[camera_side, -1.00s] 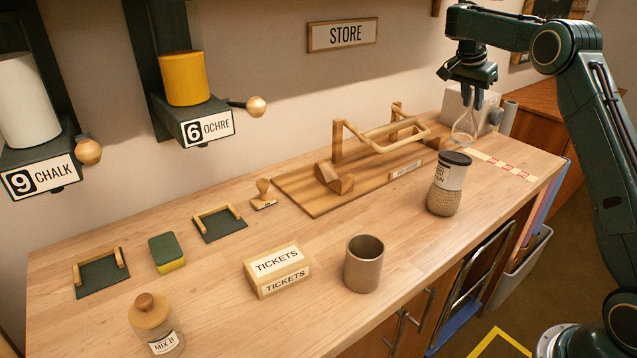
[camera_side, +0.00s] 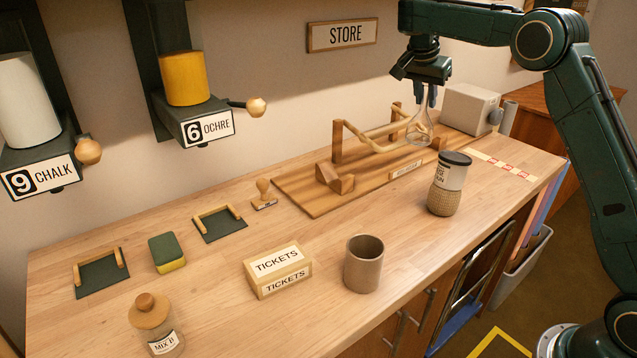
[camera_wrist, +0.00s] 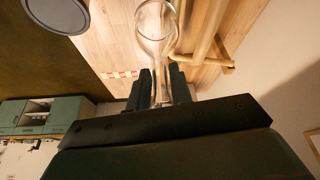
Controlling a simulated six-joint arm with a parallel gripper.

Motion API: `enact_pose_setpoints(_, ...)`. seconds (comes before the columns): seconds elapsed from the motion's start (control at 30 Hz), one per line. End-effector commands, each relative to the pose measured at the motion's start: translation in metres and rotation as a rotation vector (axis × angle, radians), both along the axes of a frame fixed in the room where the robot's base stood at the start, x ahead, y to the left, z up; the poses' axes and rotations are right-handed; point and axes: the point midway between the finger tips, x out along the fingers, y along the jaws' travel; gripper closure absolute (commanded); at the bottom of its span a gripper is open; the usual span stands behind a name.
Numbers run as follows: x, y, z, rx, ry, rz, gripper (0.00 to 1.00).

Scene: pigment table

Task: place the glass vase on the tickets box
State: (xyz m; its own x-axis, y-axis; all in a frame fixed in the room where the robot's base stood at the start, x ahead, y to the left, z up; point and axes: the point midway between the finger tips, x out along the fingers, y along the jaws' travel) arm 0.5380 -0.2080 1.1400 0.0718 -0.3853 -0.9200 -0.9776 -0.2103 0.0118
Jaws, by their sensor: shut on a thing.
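The clear glass vase (camera_side: 420,131) hangs below my gripper (camera_side: 427,93) in the side view, in front of the wooden rack at the back right. My gripper is shut on its narrow neck. In the wrist view the vase (camera_wrist: 157,28) shows between the two dark fingers of my gripper (camera_wrist: 161,88), its round body pointing away from the camera. The tickets box (camera_side: 278,270) is a small wooden block with white TICKETS labels on its top and front. It stands near the middle front of the table, well left of my gripper, and nothing is on top of it.
A wooden rack with rails (camera_side: 372,150) stands under and behind the vase. A dark-lidded jar (camera_side: 448,187) stands at its front right. A grey-brown cup (camera_side: 364,268) is just right of the tickets box. A stamp (camera_side: 264,197) and a MIX jar (camera_side: 155,324) are further left.

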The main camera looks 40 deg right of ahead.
Motion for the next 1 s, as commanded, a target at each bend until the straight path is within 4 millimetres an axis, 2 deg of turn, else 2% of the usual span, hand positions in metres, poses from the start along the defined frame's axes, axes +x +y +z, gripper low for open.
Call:
enact_pose_setpoints(0.03, 0.004, 0.014, 0.001, -0.001, -0.001, 0.023, 1.00)
enact_pose_setpoints(0.37, 0.018, 0.094, 0.006, -0.002, -0.002, 0.145, 1.00)
enact_pose_setpoints(0.57, 0.022, 0.148, 0.007, 0.000, 0.000, 0.224, 1.00)
enact_pose_setpoints(0.77, 0.019, 0.212, 0.009, 0.000, 0.001, 0.311, 1.00)
enact_pose_setpoints(1.0, 0.005, 0.292, 0.010, 0.003, 0.004, 0.426, 1.00)
